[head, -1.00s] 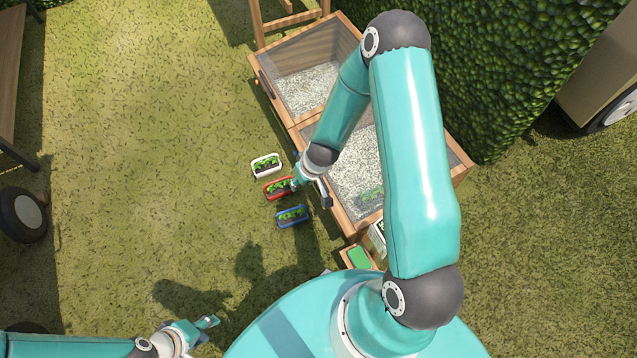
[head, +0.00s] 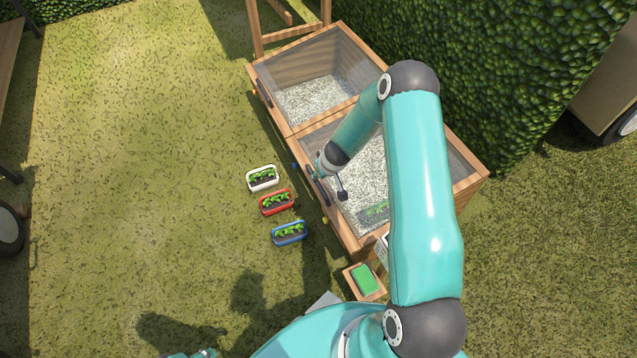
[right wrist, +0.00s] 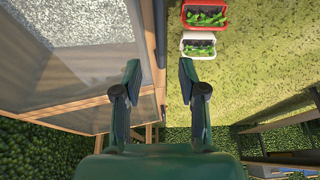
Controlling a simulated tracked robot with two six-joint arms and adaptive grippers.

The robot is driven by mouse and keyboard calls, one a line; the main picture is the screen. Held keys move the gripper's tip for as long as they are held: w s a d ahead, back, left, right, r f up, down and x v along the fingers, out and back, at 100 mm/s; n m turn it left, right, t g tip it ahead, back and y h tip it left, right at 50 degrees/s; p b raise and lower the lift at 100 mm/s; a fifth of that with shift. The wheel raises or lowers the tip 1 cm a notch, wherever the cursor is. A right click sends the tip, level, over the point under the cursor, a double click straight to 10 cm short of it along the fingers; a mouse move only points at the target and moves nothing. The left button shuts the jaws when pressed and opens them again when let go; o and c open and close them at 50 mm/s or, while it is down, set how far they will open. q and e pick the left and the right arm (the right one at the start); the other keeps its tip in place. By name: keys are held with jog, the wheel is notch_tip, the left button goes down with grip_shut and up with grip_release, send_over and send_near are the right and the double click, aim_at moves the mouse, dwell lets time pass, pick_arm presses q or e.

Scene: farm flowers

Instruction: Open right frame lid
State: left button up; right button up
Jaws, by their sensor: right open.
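The wooden cold frame stands in two halves. The right frame's lid (head: 462,186) is a wood-edged clear pane and lies shut, with pale gravel visible through it. A dark handle (right wrist: 160,35) runs along its front edge. My right gripper (head: 330,185) is at that front edge, over the handle area. In the right wrist view its two fingers (right wrist: 158,80) are spread apart, with the wooden edge and handle between and just ahead of them. They do not visibly close on it. My left gripper (head: 207,353) barely shows at the bottom edge; its fingers are too cut off to judge.
The left frame (head: 312,98) is also covered, with a dark handle on its front. White (head: 262,178), red (head: 276,202) and blue (head: 289,232) planters stand on the grass in front. A wooden box with a green item (head: 366,280) sits near my base. A hedge (head: 500,70) rises behind.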

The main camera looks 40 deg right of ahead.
aim_at(318, 183)
jog(key=b+x, duration=0.1)
jog(key=x, duration=0.7)
jog(key=shift+b, duration=0.35)
grip_shut()
